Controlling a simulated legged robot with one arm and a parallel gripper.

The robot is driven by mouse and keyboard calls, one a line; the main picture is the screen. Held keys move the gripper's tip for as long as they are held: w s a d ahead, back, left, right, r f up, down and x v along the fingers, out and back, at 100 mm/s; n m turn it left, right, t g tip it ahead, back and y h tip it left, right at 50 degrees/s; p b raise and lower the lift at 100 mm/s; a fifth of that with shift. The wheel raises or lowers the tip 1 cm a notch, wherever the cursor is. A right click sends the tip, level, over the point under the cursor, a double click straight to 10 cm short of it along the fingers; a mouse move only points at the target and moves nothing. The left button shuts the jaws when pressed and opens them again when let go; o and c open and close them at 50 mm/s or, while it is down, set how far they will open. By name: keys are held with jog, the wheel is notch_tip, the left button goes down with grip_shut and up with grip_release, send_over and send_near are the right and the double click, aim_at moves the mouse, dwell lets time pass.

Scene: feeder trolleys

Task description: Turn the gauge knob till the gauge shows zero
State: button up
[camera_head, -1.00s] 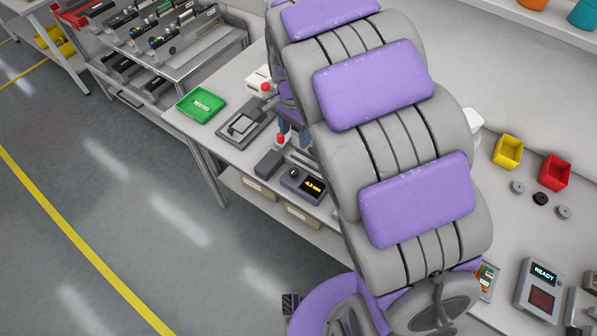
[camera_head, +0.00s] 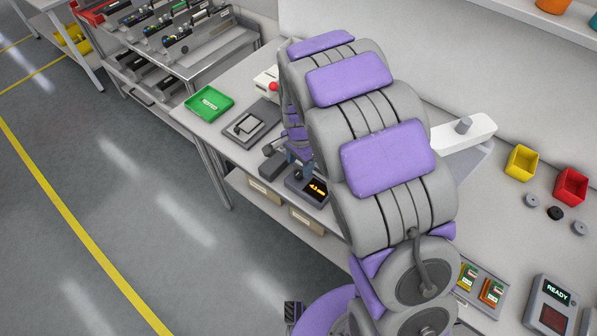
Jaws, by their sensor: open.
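The gauge (camera_head: 309,189) is a dark grey box near the front edge of the bench, with a lit display (camera_head: 317,188). Its small orange digits look like a non-zero value but are too small to read surely. A dark round knob (camera_head: 298,174) is at the gauge's left side. My gripper (camera_head: 301,164) is mostly hidden behind my own purple and grey arm.
A dark block (camera_head: 272,165) lies just left of the gauge. Behind it are a grey plate fixture (camera_head: 249,127) and a green tray (camera_head: 209,102). A red-knobbed white device (camera_head: 267,82) stands further back. Yellow (camera_head: 520,162) and red (camera_head: 571,187) bins stand at right.

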aim_at(299, 172)
notch_tip(299, 172, down, 4)
jog(key=shift+r+b, duration=0.25)
jog(key=shift+b, duration=0.05)
jog(key=shift+a+f, duration=0.35)
jog(key=shift+a, duration=0.1)
jog(key=shift+d, duration=0.15)
jog(key=shift+d, duration=0.25)
jog(key=c, duration=0.3)
jog(key=shift+a, duration=0.1)
jog(key=c, duration=0.8)
